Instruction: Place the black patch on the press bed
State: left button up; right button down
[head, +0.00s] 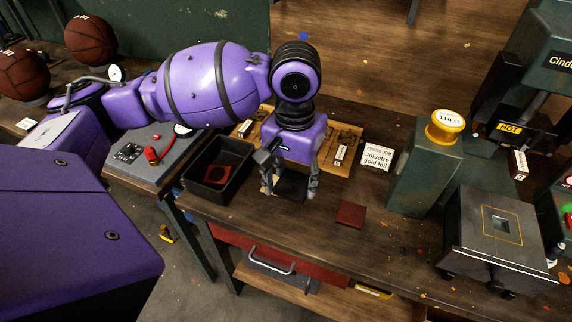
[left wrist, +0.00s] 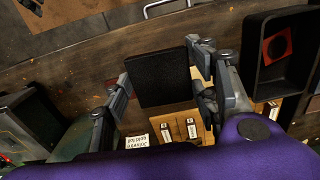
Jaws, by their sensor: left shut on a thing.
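My left gripper (head: 290,188) points down over the workbench, its fingers shut on opposite edges of the black patch (head: 291,186). In the left wrist view the flat, square black patch (left wrist: 160,78) lies between the fingers (left wrist: 163,75). I cannot tell how far it is above the bench. The press bed (head: 487,225), a grey metal block with a gold-outlined square and a small recess on top, stands at the right in the head view, well apart from the gripper. My right gripper is not in view.
A black tray (head: 238,160) with a red patch (head: 214,176) is left of the gripper. A dark red patch (head: 351,215) lies on the bench. A green post with a yellow-topped dial (head: 445,126) stands between gripper and press bed. The press (head: 510,129) is marked HOT.

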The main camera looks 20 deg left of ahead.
aim_at(502, 224)
jog(key=l+z, duration=0.1)
jog(key=z, duration=0.25)
jog(key=i+z, duration=0.1)
jog(key=z, duration=0.25)
jog(key=i+l+z, duration=0.1)
jog(key=z, duration=0.25)
